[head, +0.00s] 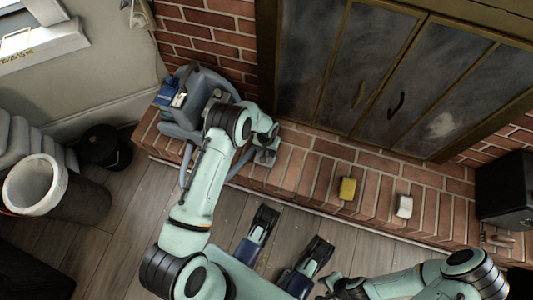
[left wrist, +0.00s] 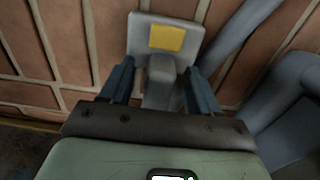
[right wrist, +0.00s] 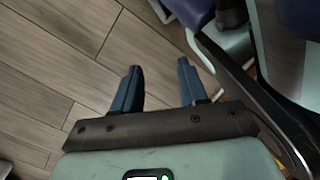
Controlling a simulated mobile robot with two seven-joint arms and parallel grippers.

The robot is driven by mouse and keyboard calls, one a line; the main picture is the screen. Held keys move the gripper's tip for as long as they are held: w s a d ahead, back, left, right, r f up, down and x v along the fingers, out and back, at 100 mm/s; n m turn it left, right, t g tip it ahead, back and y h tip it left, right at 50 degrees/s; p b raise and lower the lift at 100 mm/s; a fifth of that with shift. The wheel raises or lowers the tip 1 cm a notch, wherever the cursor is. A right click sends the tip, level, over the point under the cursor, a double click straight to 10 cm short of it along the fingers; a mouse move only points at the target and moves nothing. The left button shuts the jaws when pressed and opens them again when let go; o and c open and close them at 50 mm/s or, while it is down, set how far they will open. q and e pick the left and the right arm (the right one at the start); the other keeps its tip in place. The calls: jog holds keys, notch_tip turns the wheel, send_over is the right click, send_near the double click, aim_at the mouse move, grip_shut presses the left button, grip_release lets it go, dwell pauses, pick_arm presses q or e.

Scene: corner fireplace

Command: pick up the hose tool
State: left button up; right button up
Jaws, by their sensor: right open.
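The hose tool (head: 265,157) is a grey piece with a flat wide head, lying on the brick hearth beside the grey vacuum (head: 198,100). In the left wrist view the hose tool (left wrist: 162,70) shows a yellow label on its head. My left gripper (head: 264,143) is just above it. In the left wrist view my left gripper (left wrist: 160,88) is open, with one finger on each side of the tool's neck and a small gap showing on both sides. My right gripper (right wrist: 160,85) is open and empty over the wooden floor, far from the tool.
A yellow sponge (head: 347,189) and a white block (head: 404,206) lie on the brick hearth (head: 300,165) to the right. Fireplace doors (head: 375,70) stand behind. A black box (head: 503,190) stands at far right. A bin (head: 50,190) and black bucket (head: 103,148) stand left.

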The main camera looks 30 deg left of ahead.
pick_arm(q)
grip_shut()
jog(key=shift+r, duration=0.1)
pick_arm(e)
jog(key=shift+w, duration=0.1)
pick_arm(q)
notch_tip(320, 180, up, 20)
jog(key=p, duration=0.5)
jog(key=shift+p, duration=0.4)
pick_arm(e)
jog(key=w+a+r+t, duration=0.1)
jog(key=w+r+t, duration=0.3)
jog(key=w+r, duration=0.3)
jog(key=w, duration=0.4)
jog(key=shift+a+r+n, duration=0.25)
jog(key=shift+r+n, duration=0.1)
jog(key=shift+n, duration=0.05)
pick_arm(q)
jog(key=c, duration=0.8)
grip_release()
jog(key=shift+c, duration=0.4)
pick_arm(e)
jog(key=shift+r, duration=0.1)
